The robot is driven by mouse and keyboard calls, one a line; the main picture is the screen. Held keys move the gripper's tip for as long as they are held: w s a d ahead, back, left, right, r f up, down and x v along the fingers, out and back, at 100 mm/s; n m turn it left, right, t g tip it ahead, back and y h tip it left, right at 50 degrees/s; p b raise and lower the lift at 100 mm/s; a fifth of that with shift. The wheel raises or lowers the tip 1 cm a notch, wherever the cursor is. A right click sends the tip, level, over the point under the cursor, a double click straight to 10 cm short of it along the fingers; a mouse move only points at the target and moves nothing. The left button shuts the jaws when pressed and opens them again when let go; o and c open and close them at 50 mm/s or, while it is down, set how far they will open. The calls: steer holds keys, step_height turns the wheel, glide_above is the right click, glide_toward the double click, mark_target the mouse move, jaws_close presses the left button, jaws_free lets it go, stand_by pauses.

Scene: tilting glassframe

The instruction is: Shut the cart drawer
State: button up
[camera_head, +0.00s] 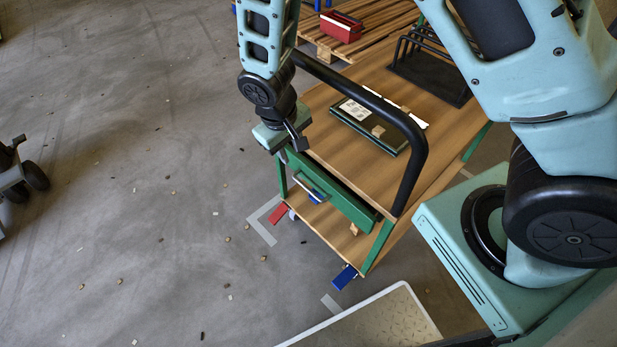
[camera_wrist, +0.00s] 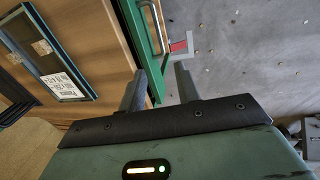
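The cart (camera_head: 345,150) has a wooden top and a black push handle. Its green drawer (camera_head: 345,200) sits under the top at the near-left end, with a light bar handle (camera_head: 314,190) on its front. In the wrist view the drawer front (camera_wrist: 138,25) and bar handle (camera_wrist: 153,28) show; a narrow dark gap lies between front and cart top, so the drawer seems slightly out. My gripper (camera_head: 291,150) is at the drawer's far-left end. In the wrist view my gripper (camera_wrist: 160,82) is open, with the drawer front's end appearing between its fingers; contact cannot be told.
A dark green framed panel with a white label (camera_head: 365,120) and a black rack (camera_head: 430,65) are on the cart top. A pallet with a red box (camera_head: 341,27) stands behind. A pale-rimmed board (camera_head: 385,320) is in front. Floor at left is mostly clear.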

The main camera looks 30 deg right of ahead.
mark_target(303, 184)
steer(key=d+f, duration=0.1)
steer(key=f, duration=0.9)
steer(key=w+d+f, duration=0.1)
steer(key=f, duration=0.4)
steer(key=shift+d+f, duration=0.2)
steer(key=shift+d, duration=0.15)
jaws_close()
